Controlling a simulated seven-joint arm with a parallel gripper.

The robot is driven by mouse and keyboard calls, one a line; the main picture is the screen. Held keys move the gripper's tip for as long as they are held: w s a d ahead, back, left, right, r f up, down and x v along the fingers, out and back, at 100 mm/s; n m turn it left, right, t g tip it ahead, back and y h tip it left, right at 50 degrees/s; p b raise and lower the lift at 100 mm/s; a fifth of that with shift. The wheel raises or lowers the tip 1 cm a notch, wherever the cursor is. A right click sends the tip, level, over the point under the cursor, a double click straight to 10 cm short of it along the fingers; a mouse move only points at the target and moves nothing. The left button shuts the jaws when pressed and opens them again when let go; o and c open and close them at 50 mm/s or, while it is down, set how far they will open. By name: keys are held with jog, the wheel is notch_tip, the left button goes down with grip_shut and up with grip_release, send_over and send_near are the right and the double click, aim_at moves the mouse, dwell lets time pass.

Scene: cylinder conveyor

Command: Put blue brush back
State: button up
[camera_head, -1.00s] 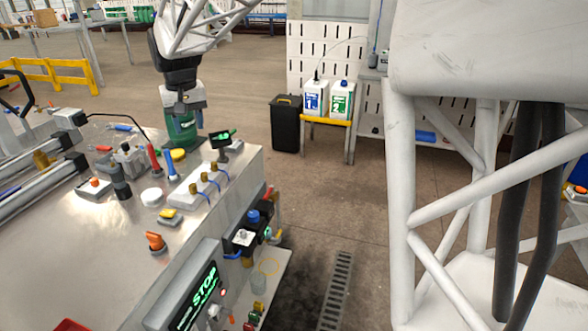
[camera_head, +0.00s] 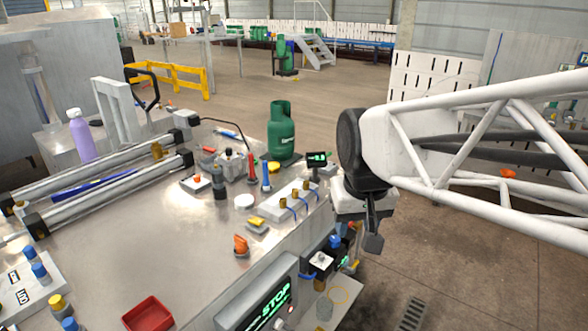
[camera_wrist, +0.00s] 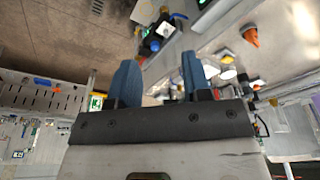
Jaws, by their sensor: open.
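No object is clearly recognisable as a blue brush. A slim blue upright tool (camera_head: 266,176) stands on the metal table (camera_head: 170,245) beside a similar red one. A long blue strip (camera_head: 93,186) lies between the rails on the left. A small blue item (camera_wrist: 42,82) shows by the slotted panel in the wrist view. My gripper (camera_head: 374,228) hangs beyond the table's right edge, right of the upright tools and apart from them. In the wrist view, its two blue-grey fingers (camera_wrist: 160,78) are apart with nothing between them.
A green gas cylinder (camera_head: 281,130) stands at the table's far edge. A small display (camera_head: 317,159), a fitting block with brass posts (camera_head: 290,203) and an orange knob (camera_head: 240,246) are nearby. A red tray (camera_head: 148,315) sits at the front. Open floor lies to the right.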

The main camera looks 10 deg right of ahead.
jog(key=s+d+f, duration=0.1)
jog(key=s+f, duration=0.3)
jog(key=s, duration=0.4)
jog(key=shift+s, duration=0.25)
